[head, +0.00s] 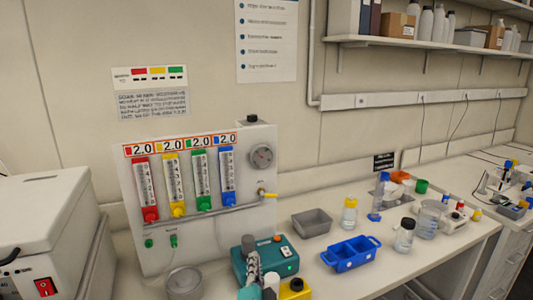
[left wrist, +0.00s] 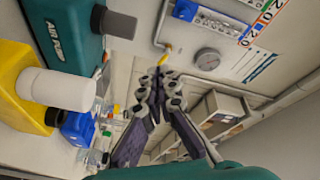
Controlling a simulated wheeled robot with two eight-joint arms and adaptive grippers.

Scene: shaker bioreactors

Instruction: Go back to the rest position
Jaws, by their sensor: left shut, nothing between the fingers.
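My left gripper (head: 250,246) shows at the bottom centre of the head view, in front of the teal air pump box (head: 282,252). In the left wrist view my left gripper (left wrist: 160,72) has its fingers together with nothing between them. The air pump (left wrist: 62,30) lies to the upper left there. A white cylinder (left wrist: 56,89) and a yellow block (left wrist: 20,90) sit at the left of that view, apart from the fingers. My right gripper is not in view.
A flowmeter panel (head: 135,180) with four coloured tubes stands behind. A metal bowl (head: 185,281), a grey tray (head: 312,222), a blue rack (head: 350,254) and bottles (head: 404,236) stand on the bench. A white machine (head: 45,230) is at left. Bare bench lies front right.

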